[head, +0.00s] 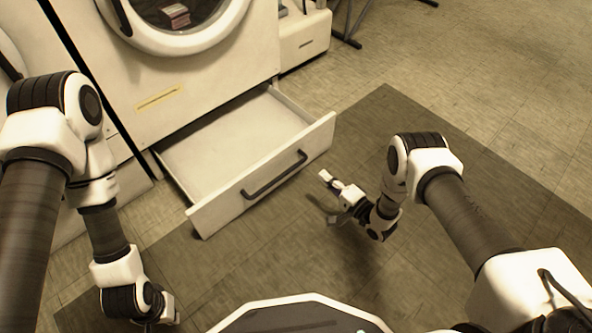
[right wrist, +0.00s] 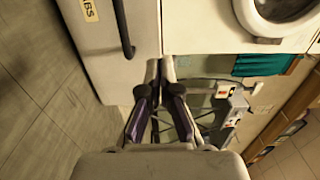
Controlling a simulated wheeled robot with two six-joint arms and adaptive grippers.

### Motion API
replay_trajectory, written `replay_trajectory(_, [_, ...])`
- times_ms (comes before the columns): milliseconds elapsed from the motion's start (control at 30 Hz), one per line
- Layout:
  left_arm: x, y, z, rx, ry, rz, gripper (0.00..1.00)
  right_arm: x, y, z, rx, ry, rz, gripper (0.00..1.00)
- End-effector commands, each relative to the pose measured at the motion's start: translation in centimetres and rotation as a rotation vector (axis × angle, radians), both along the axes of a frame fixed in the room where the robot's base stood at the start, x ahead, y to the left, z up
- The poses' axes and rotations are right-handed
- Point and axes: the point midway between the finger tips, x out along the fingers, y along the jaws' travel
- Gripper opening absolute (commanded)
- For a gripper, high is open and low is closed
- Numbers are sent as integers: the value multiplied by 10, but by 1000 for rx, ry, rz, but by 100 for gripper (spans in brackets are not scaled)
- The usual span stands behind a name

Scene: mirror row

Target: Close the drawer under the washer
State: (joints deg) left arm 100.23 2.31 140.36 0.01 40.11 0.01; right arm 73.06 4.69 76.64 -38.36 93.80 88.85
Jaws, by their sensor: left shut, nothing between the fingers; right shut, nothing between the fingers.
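The washer (head: 200,70) stands at the top of the head view, its round door cut off by the frame edge. The drawer (head: 240,140) under it is pulled out, with an empty white inside and a dark bar handle (head: 274,174) on its front. My right gripper (head: 326,178) is shut and empty, just right of the drawer front and apart from it. In the right wrist view its closed fingers (right wrist: 161,66) show beside a white front with a dark handle (right wrist: 124,30), seemingly the drawer's. My left gripper (head: 168,318) is low at the bottom edge, shut, its tips barely visible.
A small white unit (head: 304,38) stands right of the washer, with dark metal legs behind it. A dark mat (head: 390,120) covers the floor before the drawer. The floor in front of the drawer is clear apart from my right arm.

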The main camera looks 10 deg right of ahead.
Motion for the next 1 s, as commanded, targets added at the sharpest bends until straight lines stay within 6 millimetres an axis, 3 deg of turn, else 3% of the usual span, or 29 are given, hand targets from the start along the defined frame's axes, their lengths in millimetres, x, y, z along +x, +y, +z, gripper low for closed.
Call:
replay_trajectory(267, [1, 0, -16, 0, -3, 3, 0, 22, 16, -4, -1, -1, 1, 0])
replay_trajectory(700, [4, 1, -68, 1, -10, 13, 0, 99, 68, -6, 0, 0, 1, 0])
replay_trajectory(1000, [8, 2, -77, 4, -22, 8, 0, 116, 78, -1, -1, 4, -1, 0])
